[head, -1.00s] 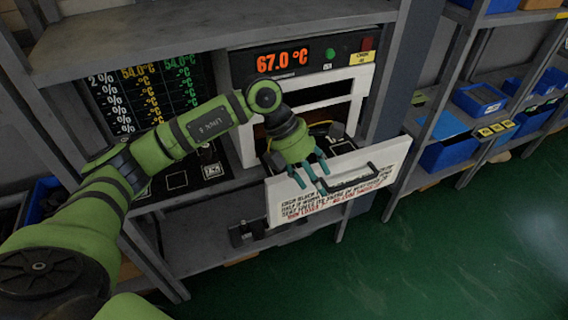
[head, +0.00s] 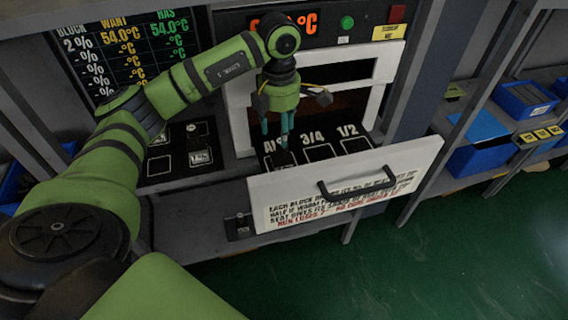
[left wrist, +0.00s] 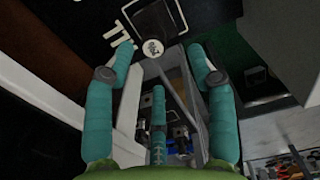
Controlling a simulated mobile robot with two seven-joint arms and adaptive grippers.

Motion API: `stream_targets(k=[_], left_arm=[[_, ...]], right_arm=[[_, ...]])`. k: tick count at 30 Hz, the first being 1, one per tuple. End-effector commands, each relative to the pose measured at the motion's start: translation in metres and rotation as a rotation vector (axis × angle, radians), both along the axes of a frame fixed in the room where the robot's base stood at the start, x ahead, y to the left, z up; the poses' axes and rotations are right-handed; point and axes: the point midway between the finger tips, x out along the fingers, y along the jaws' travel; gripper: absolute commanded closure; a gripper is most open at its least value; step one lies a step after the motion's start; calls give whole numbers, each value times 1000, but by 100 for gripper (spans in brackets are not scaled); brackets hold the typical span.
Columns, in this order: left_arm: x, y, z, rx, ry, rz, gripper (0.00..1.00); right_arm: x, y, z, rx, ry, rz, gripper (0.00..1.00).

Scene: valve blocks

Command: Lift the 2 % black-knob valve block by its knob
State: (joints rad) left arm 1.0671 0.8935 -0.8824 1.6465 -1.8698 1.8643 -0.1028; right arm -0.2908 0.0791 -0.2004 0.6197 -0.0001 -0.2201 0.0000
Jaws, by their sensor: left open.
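My left gripper (head: 276,142) points down into the pulled-out drawer (head: 415,162), over its left, partly hidden marked place. Its teal fingers are spread. A small dark block (head: 284,158) shows at the fingertips, mostly hidden by them. In the left wrist view a dark block (left wrist: 168,16) with a round whitish marked disc (left wrist: 152,47) lies ahead, between the left gripper's open fingers (left wrist: 160,70). I see no finger closed on it. The disc's mark is too small to read, and I cannot tell the knob's colour. My right gripper is not in view.
The drawer's white front with a black handle (head: 357,187) stands before the gripper. The 3/4 and 1/2 places (head: 355,145) look empty. A temperature board (head: 130,45) hangs at the left. A dark object (head: 240,226) sits on the lower shelf. Blue bins (head: 525,98) stand right.

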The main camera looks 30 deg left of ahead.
Motion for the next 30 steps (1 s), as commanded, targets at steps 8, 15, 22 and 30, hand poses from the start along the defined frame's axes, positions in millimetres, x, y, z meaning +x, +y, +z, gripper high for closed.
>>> stream_targets(k=[8, 15, 22, 30], left_arm=[[0, 0, -24, -1, 3, 1, 44], [2, 1, -54, -1, 6, 1, 44], [3, 1, -79, -1, 1, 0, 44], [3, 1, -80, -1, -1, -1, 72]], right_arm=[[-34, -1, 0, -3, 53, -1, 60], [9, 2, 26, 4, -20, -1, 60], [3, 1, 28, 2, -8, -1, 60], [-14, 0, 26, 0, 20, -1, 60]])
